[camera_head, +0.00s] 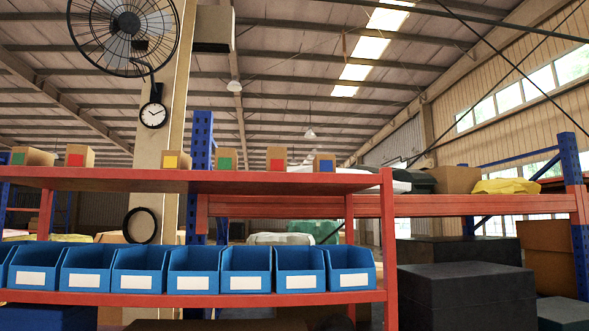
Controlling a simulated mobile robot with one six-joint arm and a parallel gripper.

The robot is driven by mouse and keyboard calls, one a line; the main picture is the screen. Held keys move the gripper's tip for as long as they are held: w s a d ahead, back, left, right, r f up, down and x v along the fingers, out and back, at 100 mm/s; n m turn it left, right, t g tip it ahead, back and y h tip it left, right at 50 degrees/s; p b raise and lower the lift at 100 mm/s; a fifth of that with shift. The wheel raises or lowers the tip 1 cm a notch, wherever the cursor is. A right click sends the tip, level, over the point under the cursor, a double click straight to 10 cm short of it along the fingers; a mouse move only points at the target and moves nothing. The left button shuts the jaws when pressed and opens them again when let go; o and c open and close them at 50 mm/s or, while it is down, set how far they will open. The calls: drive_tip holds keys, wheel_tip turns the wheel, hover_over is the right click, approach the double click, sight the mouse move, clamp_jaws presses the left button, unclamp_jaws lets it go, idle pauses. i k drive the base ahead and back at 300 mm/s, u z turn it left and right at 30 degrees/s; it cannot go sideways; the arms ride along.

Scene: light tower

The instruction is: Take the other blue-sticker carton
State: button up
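One carton with a blue sticker (325,163) stands at the right end of a row on the top red shelf (200,181). It is small, brown and upright. I see no second blue sticker in this view. To its left along the row stand cartons with a red sticker (277,159), a green sticker (226,159) and a yellow sticker (176,160). Farther left are another red-sticker carton (76,156) and another green-sticker carton (32,157). My gripper is not in view.
Blue bins (247,270) with white labels fill the lower shelf. A red upright (388,250) closes the rack's right side. Behind are a pillar with a clock (153,115) and fan (124,30), and dark boxes (468,296) at right. The space above the cartons is clear.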

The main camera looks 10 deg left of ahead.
sight(322, 163)
drive_tip(key=z, duration=0.25)
drive_tip(key=k, duration=0.2)
drive_tip(key=u, duration=2.55)
drive_tip(key=k, duration=0.65)
drive_tip(key=z, duration=0.3)
drive_tip(key=i, duration=1.65)
drive_tip(key=u, duration=0.25)
